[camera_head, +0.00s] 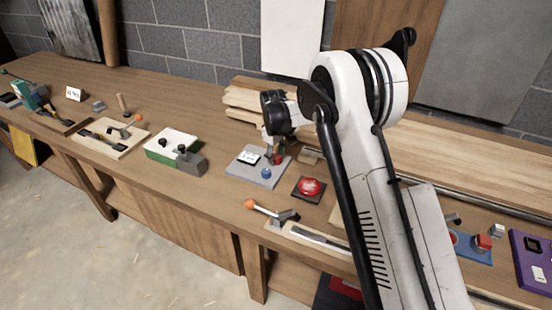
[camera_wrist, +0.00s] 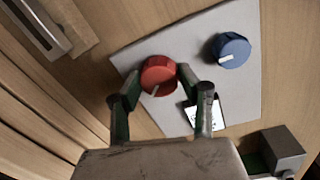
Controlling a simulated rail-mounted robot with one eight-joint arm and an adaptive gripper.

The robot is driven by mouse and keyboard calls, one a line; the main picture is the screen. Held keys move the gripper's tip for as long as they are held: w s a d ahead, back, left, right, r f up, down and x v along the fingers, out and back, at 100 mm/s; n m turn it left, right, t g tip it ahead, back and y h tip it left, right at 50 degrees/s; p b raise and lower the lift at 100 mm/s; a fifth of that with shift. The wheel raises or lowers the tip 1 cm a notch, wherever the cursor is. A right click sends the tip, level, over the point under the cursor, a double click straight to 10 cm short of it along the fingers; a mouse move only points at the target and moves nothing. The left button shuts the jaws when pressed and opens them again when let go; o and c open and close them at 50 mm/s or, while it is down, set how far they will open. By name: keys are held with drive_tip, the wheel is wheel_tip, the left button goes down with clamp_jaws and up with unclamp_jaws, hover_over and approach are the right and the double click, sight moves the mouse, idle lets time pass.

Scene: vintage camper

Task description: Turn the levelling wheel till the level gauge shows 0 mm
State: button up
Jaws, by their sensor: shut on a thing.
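A grey panel (camera_head: 243,172) lies on the wooden bench, and it fills the middle of the wrist view (camera_wrist: 240,90). It carries a red knob (camera_wrist: 158,73), a blue knob (camera_wrist: 234,49) and a small white display (camera_wrist: 205,117). Which knob is the levelling wheel cannot be told from any label. My gripper (camera_wrist: 157,84) is shut on the red knob, one finger on each side. A white pointer mark shows on the near side of the red knob. The right finger partly covers the display, and its reading is too small to read.
A red push button (camera_head: 310,187) on a dark base stands right of the panel. A green and white box (camera_head: 172,148) with a grey block stands to the left. A lever with an orange ball (camera_head: 250,204) is at the front edge. Stacked planks (camera_head: 248,98) lie behind.

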drive_tip(key=m+b, duration=0.3)
drive_tip(key=b, duration=0.1)
drive_tip(key=shift+f, duration=0.2)
drive_tip(key=m+b, duration=0.4)
drive_tip(key=shift+r+m, duration=0.2)
drive_tip(key=shift+m, duration=0.2)
drive_tip(key=o, duration=1.2)
drive_tip(key=shift+c, duration=0.2)
drive_tip(key=shift+r, duration=0.1)
wheel_tip(320, 180, up, 12)
drive_tip(key=shift+a, duration=0.4)
